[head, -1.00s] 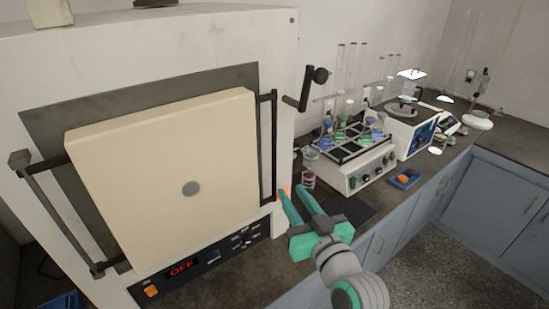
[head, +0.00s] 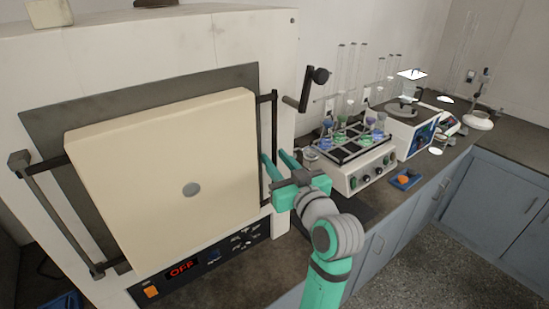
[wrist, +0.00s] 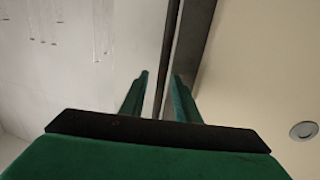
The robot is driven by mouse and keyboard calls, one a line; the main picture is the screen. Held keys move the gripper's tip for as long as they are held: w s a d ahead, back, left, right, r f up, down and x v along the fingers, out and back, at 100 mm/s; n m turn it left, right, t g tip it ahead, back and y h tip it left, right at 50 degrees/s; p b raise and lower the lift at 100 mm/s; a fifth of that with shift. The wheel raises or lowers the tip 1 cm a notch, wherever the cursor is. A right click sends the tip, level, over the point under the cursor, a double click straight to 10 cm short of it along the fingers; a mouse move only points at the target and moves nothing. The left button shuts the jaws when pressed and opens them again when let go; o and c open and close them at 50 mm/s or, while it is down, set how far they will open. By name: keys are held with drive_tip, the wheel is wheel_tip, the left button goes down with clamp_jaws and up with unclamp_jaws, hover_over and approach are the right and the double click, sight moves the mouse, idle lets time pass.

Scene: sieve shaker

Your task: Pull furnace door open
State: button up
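The furnace door (head: 150,160) is a thick cream panel on a dark backing plate, with a round grey disc at its middle. It looks shut against the white furnace (head: 150,50). A dark vertical bar (head: 274,120) runs along the door's right side. My gripper (head: 274,155) is at this bar, beside the door's right edge. In the wrist view, its two green fingers (wrist: 159,78) are apart, and the dark bar (wrist: 169,60) shows between them with gaps on both sides. Contact cannot be told.
A second dark bar (head: 55,210) stands on the door's left. A black lever (head: 305,90) sticks out at the furnace's right. The control panel (head: 205,262) reads OFF. A shaker with flasks (head: 360,165) and a blue tray (head: 406,180) stand to the right on the counter.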

drive_tip(key=shift+w+a, duration=0.25)
drive_tip(key=shift+w, duration=0.3)
drive_tip(key=shift+a, duration=0.15)
drive_tip(key=shift+s, duration=0.1)
clamp_jaws()
